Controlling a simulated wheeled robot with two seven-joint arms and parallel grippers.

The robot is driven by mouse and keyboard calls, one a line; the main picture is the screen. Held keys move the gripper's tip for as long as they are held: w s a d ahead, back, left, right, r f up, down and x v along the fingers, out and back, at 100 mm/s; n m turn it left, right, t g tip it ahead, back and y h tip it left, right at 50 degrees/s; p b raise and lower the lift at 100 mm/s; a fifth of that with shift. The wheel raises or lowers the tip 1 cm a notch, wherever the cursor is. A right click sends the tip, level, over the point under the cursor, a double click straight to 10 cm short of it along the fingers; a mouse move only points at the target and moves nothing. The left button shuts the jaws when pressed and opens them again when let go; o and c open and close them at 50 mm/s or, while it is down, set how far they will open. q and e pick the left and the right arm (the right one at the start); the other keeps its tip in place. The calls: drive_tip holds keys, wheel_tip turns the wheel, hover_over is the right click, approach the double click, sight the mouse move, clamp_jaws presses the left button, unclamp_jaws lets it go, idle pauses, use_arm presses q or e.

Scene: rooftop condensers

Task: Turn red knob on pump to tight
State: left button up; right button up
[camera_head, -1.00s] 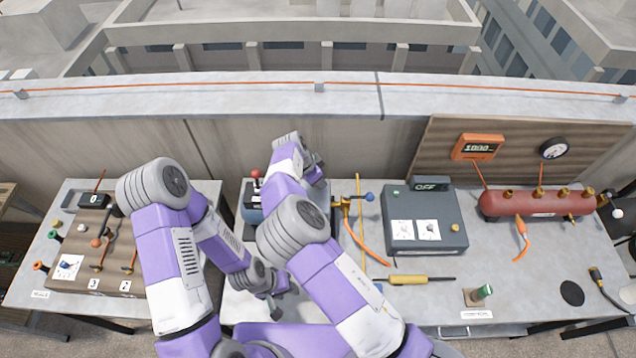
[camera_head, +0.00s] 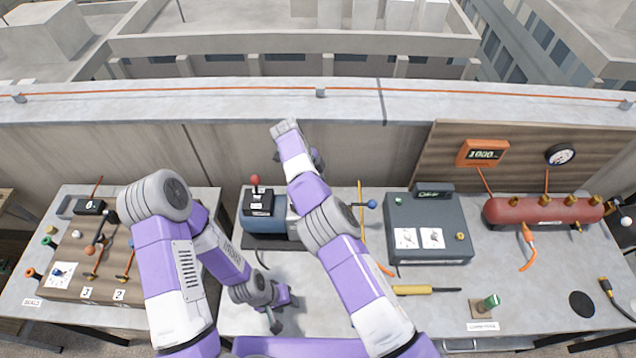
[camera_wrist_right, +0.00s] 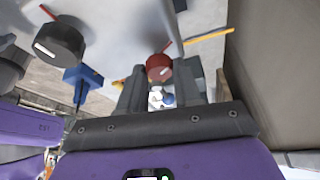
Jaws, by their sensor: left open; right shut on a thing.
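The blue-and-grey pump (camera_head: 258,224) sits on a black base on the middle table, partly covered by my right arm in the head view. A red ball-topped lever (camera_head: 255,181) stands on its left end. In the right wrist view, the red knob (camera_wrist_right: 159,67) with a pointer mark is between my right gripper's (camera_wrist_right: 163,75) fingertips, which are shut on it. A black knob (camera_wrist_right: 60,40) with a white label and red pointer is beside it. The right fingertips are hidden in the head view. My left gripper (camera_head: 280,308) is open and empty, low over the front of the table.
A grey control box (camera_head: 428,247) and a yellow-handled screwdriver (camera_head: 415,290) lie right of my right arm. A red tank (camera_head: 545,211) is farther right. A valve board (camera_head: 85,265) is on the left table. A blue handle (camera_wrist_right: 82,75) is near the red knob.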

drive_tip(key=shift+m, duration=0.5)
idle(0.3)
drive_tip(key=o, duration=1.1)
drive_tip(key=shift+c, duration=0.2)
use_arm(q)
drive_tip(key=shift+r, duration=0.2)
use_arm(e)
wheel_tip(320, 180, up, 3)
drive_tip(key=shift+w+r, duration=0.1)
use_arm(q)
wheel_tip(320, 180, up, 6)
drive_tip(key=p, duration=0.6)
drive_tip(key=shift+p, duration=0.3)
use_arm(e)
wheel_tip(320, 180, up, 7)
